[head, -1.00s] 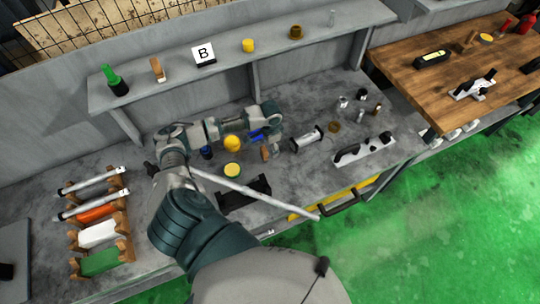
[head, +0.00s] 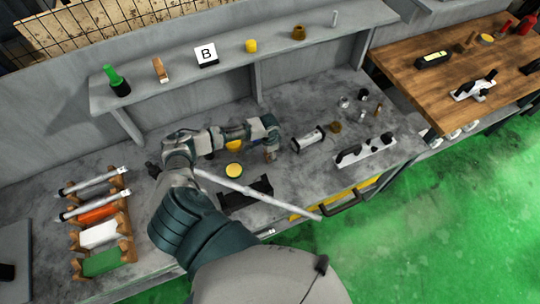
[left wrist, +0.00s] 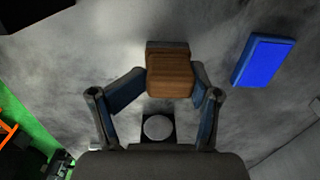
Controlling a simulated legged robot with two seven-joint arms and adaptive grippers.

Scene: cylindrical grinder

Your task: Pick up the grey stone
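A small block with a brown face and a grey part along its far edge (left wrist: 170,72) lies between my left gripper's fingertips in the left wrist view. It may be the grey stone, but mostly brown shows. In the head view its brown part (head: 270,156) shows just below my left gripper (head: 269,148), over the grey bench. In the left wrist view the gripper's two blue-padded fingers (left wrist: 170,85) stand on both sides of the block, very close to it. I cannot tell whether they press on it. My right gripper is not in view.
A blue block (left wrist: 263,60) lies right of the gripper. Nearby on the bench are a yellow-topped can (head: 234,170), a black tray (head: 232,199) and a silver cylinder (head: 308,138). A rack (head: 125,225) stands left; a shelf (head: 200,75) runs behind.

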